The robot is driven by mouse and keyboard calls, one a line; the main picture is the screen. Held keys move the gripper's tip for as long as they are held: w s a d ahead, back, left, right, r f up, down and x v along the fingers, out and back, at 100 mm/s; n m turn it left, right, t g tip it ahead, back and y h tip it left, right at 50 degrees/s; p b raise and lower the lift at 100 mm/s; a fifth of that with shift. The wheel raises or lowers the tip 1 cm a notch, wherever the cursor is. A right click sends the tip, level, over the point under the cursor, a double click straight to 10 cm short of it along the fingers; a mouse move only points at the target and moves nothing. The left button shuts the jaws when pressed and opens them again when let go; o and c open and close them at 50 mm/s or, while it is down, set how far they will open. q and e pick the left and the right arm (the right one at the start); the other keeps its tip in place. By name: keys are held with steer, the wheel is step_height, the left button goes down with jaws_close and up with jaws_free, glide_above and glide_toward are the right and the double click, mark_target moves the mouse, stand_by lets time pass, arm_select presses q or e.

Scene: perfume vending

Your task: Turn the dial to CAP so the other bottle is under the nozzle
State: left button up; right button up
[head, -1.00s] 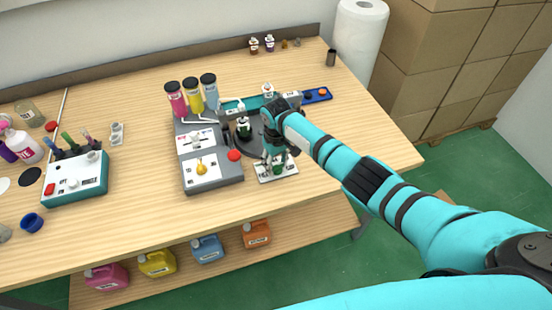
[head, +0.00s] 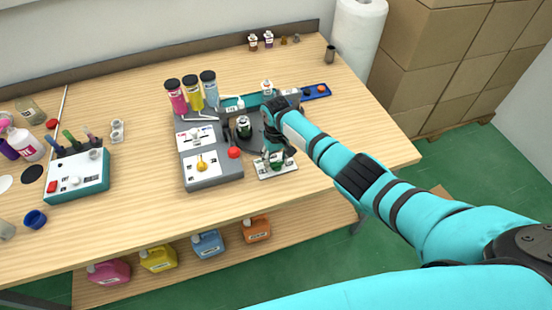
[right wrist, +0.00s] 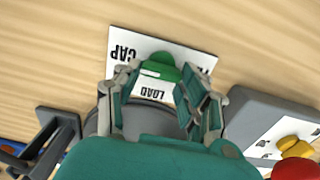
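The green dial knob (right wrist: 158,68) stands on a white plate (right wrist: 120,42) marked LOAD and CAP. In the right wrist view, LOAD lies just in front of the knob and CAP is to its left. My right gripper (right wrist: 160,76) has a finger on each side of the knob; whether they press on it I cannot tell. In the head view my right gripper (head: 279,152) is low over the dial plate (head: 277,172) and partly hides it. My left gripper is out of view.
Left of the turntable is a grey dispenser (head: 215,178) with a red button (head: 234,152) and pink, yellow and blue cylinders above. A small white bottle (head: 267,87) stands behind. A teal box (head: 77,180) with pens sits further left. The front right of the table is clear.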

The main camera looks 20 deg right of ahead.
steer(key=o, duration=0.5)
steer(key=shift+c, duration=0.2)
step_height(320, 180, up, 12)
stand_by(0.5)
